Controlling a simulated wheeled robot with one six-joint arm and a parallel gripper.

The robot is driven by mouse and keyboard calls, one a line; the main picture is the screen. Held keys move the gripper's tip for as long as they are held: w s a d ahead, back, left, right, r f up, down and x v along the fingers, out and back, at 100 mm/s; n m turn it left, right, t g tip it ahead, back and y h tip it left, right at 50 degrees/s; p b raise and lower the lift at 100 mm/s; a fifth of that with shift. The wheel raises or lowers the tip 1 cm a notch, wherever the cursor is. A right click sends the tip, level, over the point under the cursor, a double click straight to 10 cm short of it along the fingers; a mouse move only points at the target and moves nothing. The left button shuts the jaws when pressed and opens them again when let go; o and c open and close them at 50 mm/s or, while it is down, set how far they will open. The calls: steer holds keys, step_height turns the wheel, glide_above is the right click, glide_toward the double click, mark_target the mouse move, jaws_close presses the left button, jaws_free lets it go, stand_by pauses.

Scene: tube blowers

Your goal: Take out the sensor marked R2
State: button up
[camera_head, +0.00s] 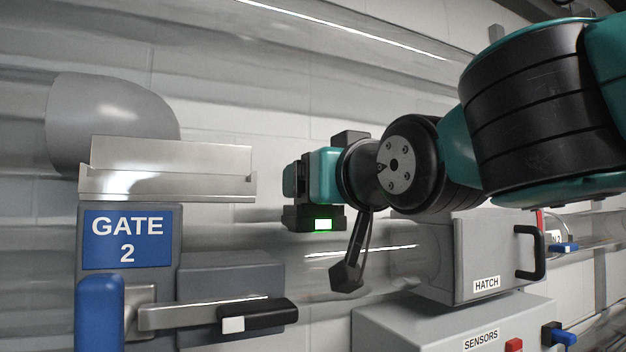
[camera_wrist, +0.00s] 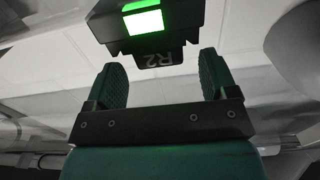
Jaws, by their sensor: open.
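The sensor marked R2 (camera_wrist: 160,52) is a black block with a lit green screen, seen at the top of the wrist view with its marking upside down. My gripper (camera_wrist: 161,65) is open, with a dark green finger on each side of the view and the marked part of the sensor lined up between them. I see no finger touching it, and cannot tell how deep it lies between them. In the head view, a black block with a green-lit screen (camera_head: 314,218) shows just below my teal gripper (camera_head: 294,180); its marking is not readable there.
A blue GATE 2 sign (camera_head: 127,239) and a metal tray (camera_head: 168,182) stand at the left, above a black-gripped lever (camera_head: 255,316). A grey HATCH box (camera_head: 480,255) with a black handle and a SENSORS box (camera_head: 440,325) are at lower right. Clear tubes run behind.

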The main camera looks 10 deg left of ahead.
steer(key=shift+r+p+x, duration=0.25)
steer(key=shift+p+x, duration=0.35)
steer(key=shift+x, duration=0.55)
steer(key=shift+w+a+f, duration=0.15)
steer(key=shift+w+f, duration=0.05)
steer(key=c, duration=1)
steer(key=shift+r, duration=0.1)
